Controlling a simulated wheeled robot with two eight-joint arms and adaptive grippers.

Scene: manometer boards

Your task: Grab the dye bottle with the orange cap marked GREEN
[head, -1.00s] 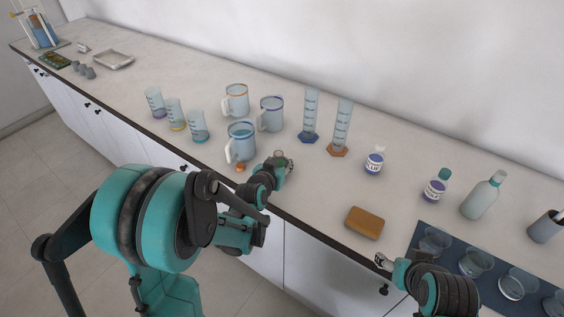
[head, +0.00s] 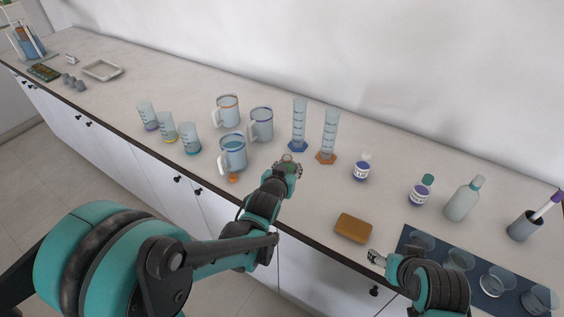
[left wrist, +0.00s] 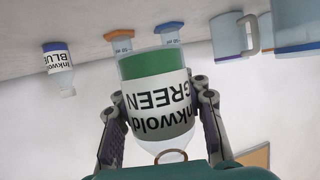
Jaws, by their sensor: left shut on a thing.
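The dye bottle marked GREEN (left wrist: 158,95) fills the middle of the left wrist view, its label upside down, with a green band and a clear neck. My left gripper (left wrist: 155,118) is shut on it, one finger on each side. In the head view my left gripper (head: 289,165) is over the counter near its front edge, and the bottle is mostly hidden there. I cannot tell whether it touches the counter. A small orange piece (head: 233,178), perhaps a cap, lies before the mugs. My right gripper (head: 376,258) is near the front edge; its opening is unclear.
Two measuring cylinders (head: 299,125) stand behind my left gripper, and mugs (head: 232,152) stand to its left. The BLUE bottle (head: 361,168), a purple-labelled bottle (head: 421,190) and a sponge-like block (head: 353,228) are to the right. Glass dishes (head: 459,259) sit on a dark mat.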

